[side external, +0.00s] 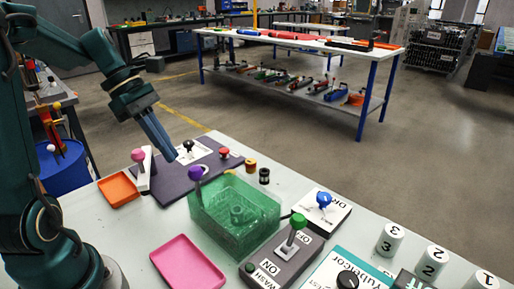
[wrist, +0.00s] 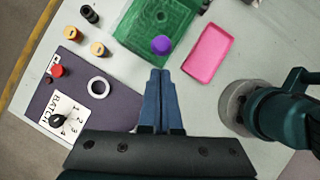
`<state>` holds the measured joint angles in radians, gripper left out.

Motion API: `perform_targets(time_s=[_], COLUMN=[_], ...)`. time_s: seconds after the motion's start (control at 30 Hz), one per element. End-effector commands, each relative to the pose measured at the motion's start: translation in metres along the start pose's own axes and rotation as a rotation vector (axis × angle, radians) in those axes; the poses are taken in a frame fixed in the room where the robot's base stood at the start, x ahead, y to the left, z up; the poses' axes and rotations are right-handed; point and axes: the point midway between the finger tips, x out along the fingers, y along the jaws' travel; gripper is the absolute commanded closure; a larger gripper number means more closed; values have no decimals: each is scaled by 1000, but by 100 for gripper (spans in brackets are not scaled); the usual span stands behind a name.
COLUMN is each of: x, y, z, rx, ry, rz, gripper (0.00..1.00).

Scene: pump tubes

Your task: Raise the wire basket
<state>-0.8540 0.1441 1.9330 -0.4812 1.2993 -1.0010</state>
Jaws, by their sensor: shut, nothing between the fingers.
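A green see-through box with a mesh look, apparently the wire basket (side external: 235,218), sits on the pale table; it also shows in the wrist view (wrist: 150,28). A round coil-like shape shows inside it. Whether the knob joins the basket is unclear. My gripper (side external: 172,156) is shut and empty, above the dark panel and apart from the knob. In the wrist view its blue fingertips (wrist: 160,73) point toward the knob.
A pink tray (side external: 187,265) lies beside the basket. A dark panel (side external: 180,184) carries a black-knobbed dial and a red button. A pink-knobbed lever (side external: 139,158), small spools (side external: 264,176), a green-knobbed wash switch (side external: 298,222) and a blue-knobbed switch (side external: 323,201) stand around it.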

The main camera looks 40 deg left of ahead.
Motion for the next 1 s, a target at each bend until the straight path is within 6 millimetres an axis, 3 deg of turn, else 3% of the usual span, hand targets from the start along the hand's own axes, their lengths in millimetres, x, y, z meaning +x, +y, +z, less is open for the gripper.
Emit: perform_targets(time_s=[0.2,0.4,0.83,1.0], x=[37,55,58,37], y=[-2,-1,0,2], z=[0,0,0,11], rx=[0,1,2,7], ry=[0,0,2,2], rz=[-7,-3,0,9], gripper=[100,100,100,100])
